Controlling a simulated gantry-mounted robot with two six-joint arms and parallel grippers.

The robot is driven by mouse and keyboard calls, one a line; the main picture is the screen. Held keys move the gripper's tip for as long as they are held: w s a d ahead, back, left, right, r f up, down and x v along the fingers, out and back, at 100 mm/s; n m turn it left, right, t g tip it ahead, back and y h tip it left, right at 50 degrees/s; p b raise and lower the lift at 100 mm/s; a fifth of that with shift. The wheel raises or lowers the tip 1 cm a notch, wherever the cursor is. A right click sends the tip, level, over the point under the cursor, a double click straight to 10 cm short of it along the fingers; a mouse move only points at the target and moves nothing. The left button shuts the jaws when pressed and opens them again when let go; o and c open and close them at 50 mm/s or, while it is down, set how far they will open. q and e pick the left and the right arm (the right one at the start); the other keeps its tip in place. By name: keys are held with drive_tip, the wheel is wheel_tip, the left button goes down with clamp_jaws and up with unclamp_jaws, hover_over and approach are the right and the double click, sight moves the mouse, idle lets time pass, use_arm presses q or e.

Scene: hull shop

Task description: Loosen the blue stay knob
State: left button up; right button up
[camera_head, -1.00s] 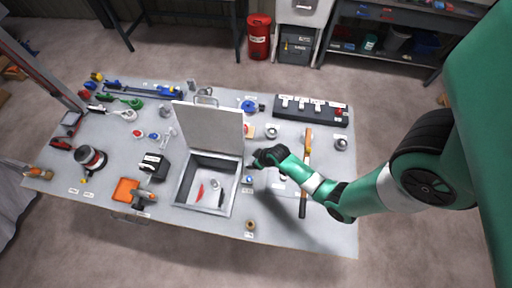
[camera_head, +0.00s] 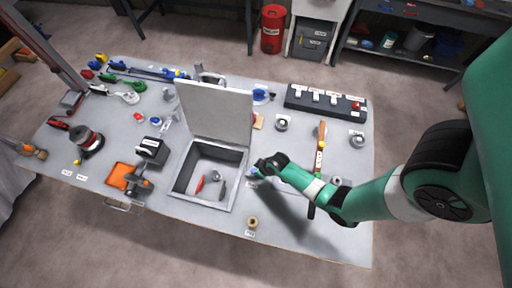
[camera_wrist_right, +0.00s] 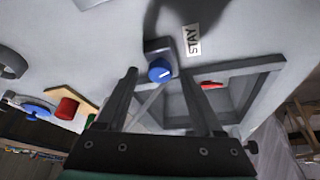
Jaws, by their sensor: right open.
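The blue stay knob (camera_wrist_right: 160,70) sits on a dark block beside the open-topped box, close to a white label reading STAY (camera_wrist_right: 192,40). My right gripper (camera_wrist_right: 158,76) is open, and in the right wrist view the knob shows between its two fingertips. I cannot tell whether a finger touches it. In the head view my right gripper (camera_head: 263,165) is low over the table at the right side of the box (camera_head: 172,185), and the knob is largely hidden there. The box lid (camera_head: 214,112) stands raised. My left gripper is out of view.
A red item (camera_head: 200,184) and grey parts lie inside the box. A dark switch strip (camera_head: 325,102) is at the back right. A red knob (camera_wrist_right: 67,108) shows in the wrist view. The table's front right is mostly clear.

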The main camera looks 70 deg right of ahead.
drive_tip(key=shift+w+f, duration=0.2)
drive_tip(key=shift+f, duration=0.2)
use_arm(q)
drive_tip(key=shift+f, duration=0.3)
use_arm(e)
clamp_jaws()
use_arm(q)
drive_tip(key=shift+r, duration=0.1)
use_arm(e)
drive_tip(key=shift+d+n+y, duration=0.1)
drive_tip(key=shift+n+y, duration=0.2)
drive_tip(key=shift+n, duration=0.5)
unclamp_jaws()
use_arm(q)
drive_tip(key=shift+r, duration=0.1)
use_arm(e)
drive_tip(key=shift+r, duration=0.1)
